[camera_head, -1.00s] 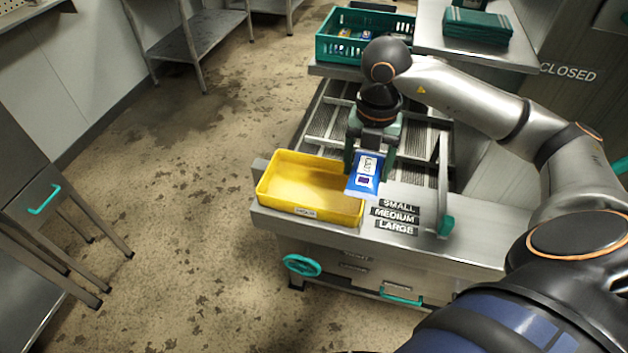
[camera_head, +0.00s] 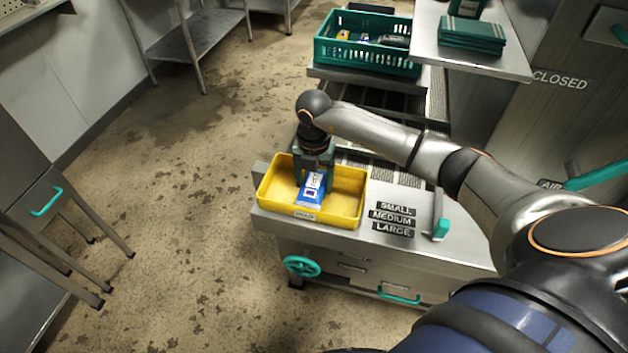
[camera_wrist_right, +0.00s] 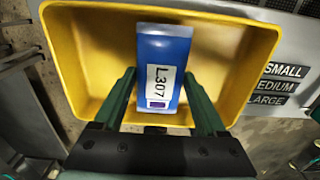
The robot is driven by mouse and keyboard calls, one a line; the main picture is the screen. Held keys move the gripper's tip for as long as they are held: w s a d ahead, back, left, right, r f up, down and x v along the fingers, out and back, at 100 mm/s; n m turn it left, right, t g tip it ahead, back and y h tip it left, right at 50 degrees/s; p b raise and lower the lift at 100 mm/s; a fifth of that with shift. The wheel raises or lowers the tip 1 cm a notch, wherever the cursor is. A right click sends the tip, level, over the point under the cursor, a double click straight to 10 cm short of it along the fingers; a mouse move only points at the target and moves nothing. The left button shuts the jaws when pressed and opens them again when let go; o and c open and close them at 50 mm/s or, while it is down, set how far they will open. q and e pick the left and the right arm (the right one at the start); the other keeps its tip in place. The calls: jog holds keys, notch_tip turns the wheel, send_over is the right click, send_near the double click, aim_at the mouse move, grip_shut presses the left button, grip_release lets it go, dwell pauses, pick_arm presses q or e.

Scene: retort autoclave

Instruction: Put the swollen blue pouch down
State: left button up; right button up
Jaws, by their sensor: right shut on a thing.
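The blue pouch (camera_head: 312,188) has a white label, which reads L307 in the right wrist view (camera_wrist_right: 164,55). My right gripper (camera_head: 315,172) is shut on the pouch and points down over the yellow tray (camera_head: 347,205). The pouch is within the tray's outline; whether it touches the tray floor I cannot tell. In the right wrist view the green fingers (camera_wrist_right: 162,100) stand on either side of the pouch, with the yellow tray (camera_wrist_right: 85,50) around it. No swelling can be made out. My left gripper is not in view.
The tray stands at the left end of a steel bench (camera_head: 450,243). Plates reading SMALL, MEDIUM and LARGE (camera_head: 392,217) lie right of it. A green crate (camera_head: 365,55) with several items stands behind. Folded green cloths (camera_head: 472,35) lie on a steel table at back right.

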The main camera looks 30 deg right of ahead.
jog(key=shift+f, duration=0.3)
jog(key=shift+f, duration=0.2)
jog(key=o, duration=1.4)
jog(key=shift+c, duration=0.2)
jog(key=shift+r, duration=0.1)
